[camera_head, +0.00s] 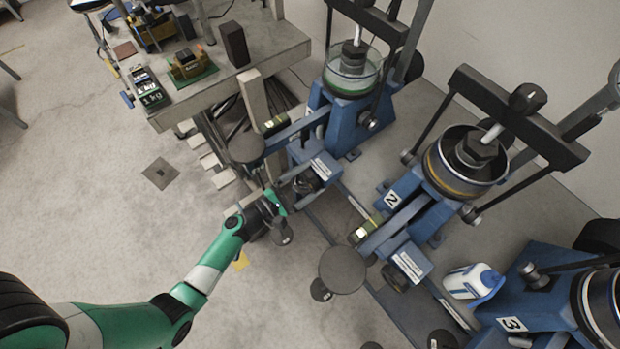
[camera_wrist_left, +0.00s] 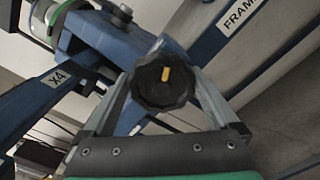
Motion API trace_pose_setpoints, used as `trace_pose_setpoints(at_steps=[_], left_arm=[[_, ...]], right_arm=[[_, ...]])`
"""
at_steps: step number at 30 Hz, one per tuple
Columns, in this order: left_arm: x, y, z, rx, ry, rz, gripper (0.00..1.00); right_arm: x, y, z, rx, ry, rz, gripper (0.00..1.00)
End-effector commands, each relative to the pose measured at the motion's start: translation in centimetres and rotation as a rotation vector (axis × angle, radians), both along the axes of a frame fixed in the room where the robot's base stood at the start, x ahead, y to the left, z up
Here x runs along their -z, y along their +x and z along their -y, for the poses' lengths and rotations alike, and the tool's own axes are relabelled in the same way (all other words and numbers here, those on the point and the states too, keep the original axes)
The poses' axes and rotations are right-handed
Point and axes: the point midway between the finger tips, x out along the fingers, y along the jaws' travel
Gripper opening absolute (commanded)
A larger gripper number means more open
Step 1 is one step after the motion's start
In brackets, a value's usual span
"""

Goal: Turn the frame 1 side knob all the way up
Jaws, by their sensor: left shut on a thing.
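The frame 1 side knob (camera_wrist_left: 150,92) is black with a scalloped rim and a short yellow mark on its face. In the left wrist view the mark points almost straight up the picture. My left gripper (camera_wrist_left: 163,100) is shut on this knob, with a grey finger on each side of it. In the head view my left gripper (camera_head: 283,193) is at the lower front of blue frame 1 (camera_head: 345,125), and the knob is partly hidden there. My right gripper is in neither view.
Frame 1's lever arm ends in a round dark pad (camera_head: 246,148) just above my gripper. Frame 2 (camera_head: 405,205) and frame 3 (camera_head: 535,285) stand to the right.

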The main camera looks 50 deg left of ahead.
Motion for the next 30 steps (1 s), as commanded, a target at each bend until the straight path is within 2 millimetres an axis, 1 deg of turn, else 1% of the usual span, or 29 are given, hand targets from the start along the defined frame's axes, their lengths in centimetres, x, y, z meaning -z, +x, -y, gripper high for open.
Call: trace_pose_setpoints(at_steps=[2,5,6,7,13,16,25,27,30], left_arm=[[0.4,0.1,0.1,0.0,0.025,-0.004,0.0],[0.4,0.1,0.1,0.0,0.173,0.007,0.0],[0.3,0.1,0.1,0.0,0.164,0.006,0.96],[0.3,0.1,0.1,0.0,0.162,0.006,1.0],[0.2,0.1,0.1,0.0,0.161,0.009,1.0],[0.2,-0.4,0.0,-0.001,0.16,0.008,1.0],[0.1,-4.4,-0.4,-0.004,0.16,0.007,1.0],[0.1,-5.2,-0.5,-0.004,0.161,0.008,1.0],[0.1,-5.8,-0.4,-0.001,0.161,0.009,1.0]], right_arm=[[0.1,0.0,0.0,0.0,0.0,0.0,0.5],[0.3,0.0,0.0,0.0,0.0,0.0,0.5],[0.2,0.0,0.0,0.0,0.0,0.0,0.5],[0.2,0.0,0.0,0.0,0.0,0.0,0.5],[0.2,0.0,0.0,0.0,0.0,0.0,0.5],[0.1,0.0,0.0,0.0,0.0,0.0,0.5],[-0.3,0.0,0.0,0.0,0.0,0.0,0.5],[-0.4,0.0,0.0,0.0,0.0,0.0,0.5],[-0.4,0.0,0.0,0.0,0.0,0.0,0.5]])
